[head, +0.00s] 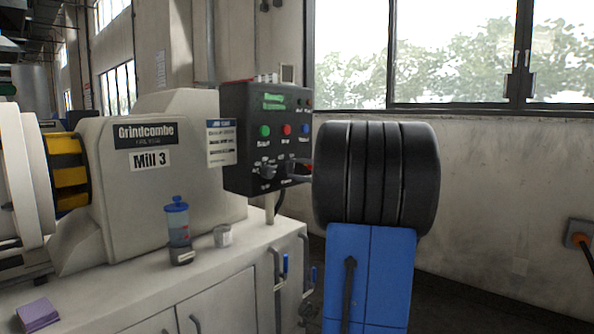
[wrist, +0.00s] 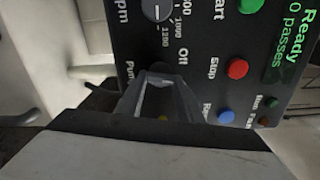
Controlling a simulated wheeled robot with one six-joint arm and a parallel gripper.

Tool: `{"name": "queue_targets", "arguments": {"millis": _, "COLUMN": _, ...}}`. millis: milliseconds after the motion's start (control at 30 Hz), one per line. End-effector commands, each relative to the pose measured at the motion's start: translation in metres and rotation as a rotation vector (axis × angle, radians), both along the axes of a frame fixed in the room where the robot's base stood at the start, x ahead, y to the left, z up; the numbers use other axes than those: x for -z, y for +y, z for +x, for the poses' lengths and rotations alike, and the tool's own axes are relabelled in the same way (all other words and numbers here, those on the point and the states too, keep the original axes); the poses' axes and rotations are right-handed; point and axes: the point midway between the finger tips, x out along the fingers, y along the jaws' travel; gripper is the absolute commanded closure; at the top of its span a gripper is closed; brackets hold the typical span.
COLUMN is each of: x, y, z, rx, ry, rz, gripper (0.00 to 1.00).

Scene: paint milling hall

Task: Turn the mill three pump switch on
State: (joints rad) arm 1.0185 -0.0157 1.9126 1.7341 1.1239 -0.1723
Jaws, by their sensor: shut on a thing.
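The mill (head: 150,165) at left carries a "Mill 3" sign. Its dark control box (head: 262,105) stands to the right and shows large and rotated in the wrist view (wrist: 205,55). My gripper (head: 298,168) is at the lower right of the box face. In the wrist view my gripper (wrist: 158,82) is shut at the spot between the "Pump" and "Off" labels, on the pump switch. The fingers hide the switch, so its setting cannot be told.
A speed dial (wrist: 157,8) sits beside my fingers. Green (wrist: 250,4), red (wrist: 237,69) and blue (wrist: 226,117) buttons are close by. The display (wrist: 287,50) reads "Ready". A blue-capped bottle (head: 177,222) and a small can (head: 222,236) stand on the cabinet top.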

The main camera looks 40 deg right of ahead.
Motion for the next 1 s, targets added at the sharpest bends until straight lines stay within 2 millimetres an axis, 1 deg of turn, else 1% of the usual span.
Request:
{"name": "queue_targets", "arguments": {"millis": 200, "x": 0.0019, "y": -0.0002, "z": -0.0002, "rx": 0.001, "ry": 0.014, "rz": 0.163, "gripper": 0.9}}
{"name": "queue_targets", "arguments": {"millis": 433, "x": 0.0025, "y": 0.0001, "z": -0.0002, "rx": 0.001, "ry": 0.023, "rz": 0.281, "gripper": 0.9}}
{"name": "queue_targets", "arguments": {"millis": 700, "x": 0.0029, "y": 0.0001, "z": -0.0003, "rx": 0.001, "ry": 0.029, "rz": 0.342, "gripper": 0.9}}
{"name": "queue_targets", "arguments": {"millis": 1000, "x": 0.0032, "y": 0.0002, "z": -0.0003, "rx": 0.001, "ry": 0.03, "rz": 0.349, "gripper": 0.9}}
